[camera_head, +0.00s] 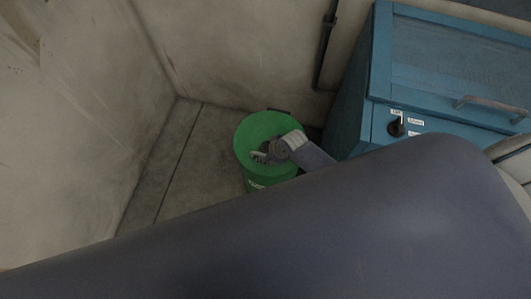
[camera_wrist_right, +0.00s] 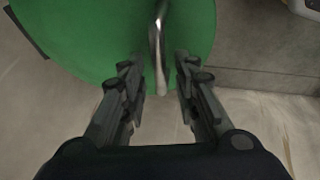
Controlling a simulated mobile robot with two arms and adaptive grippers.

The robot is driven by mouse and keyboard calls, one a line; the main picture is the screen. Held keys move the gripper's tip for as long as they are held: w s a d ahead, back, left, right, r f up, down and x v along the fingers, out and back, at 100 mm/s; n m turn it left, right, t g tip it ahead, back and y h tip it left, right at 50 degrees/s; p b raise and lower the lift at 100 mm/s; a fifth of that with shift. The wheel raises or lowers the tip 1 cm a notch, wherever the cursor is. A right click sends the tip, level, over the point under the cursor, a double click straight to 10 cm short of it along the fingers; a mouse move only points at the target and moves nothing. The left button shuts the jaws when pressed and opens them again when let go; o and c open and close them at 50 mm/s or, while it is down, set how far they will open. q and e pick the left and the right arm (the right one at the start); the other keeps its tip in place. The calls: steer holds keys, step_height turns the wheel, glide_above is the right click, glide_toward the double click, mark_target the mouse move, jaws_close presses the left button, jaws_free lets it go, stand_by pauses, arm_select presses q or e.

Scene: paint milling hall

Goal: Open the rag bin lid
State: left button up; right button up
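The green rag bin (camera_head: 257,184) stands on the floor in the corner, and its round lid (camera_head: 252,130) looks closed. My right gripper (camera_head: 262,156) is over the front part of the lid in the head view. In the right wrist view the green lid (camera_wrist_right: 95,45) fills the top, with a metal handle (camera_wrist_right: 158,45) standing out from it. There my right gripper (camera_wrist_right: 160,75) is open, its two fingers apart on either side of the handle's lower end. I cannot tell whether a finger touches the handle. My left gripper is not in view.
A blue cabinet (camera_head: 450,60) with a metal handle and a black knob (camera_head: 397,129) stands close to the right of the bin. Walls rise behind and to the left. The floor (camera_head: 205,180) left of the bin is clear.

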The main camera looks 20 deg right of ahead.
jaws_close()
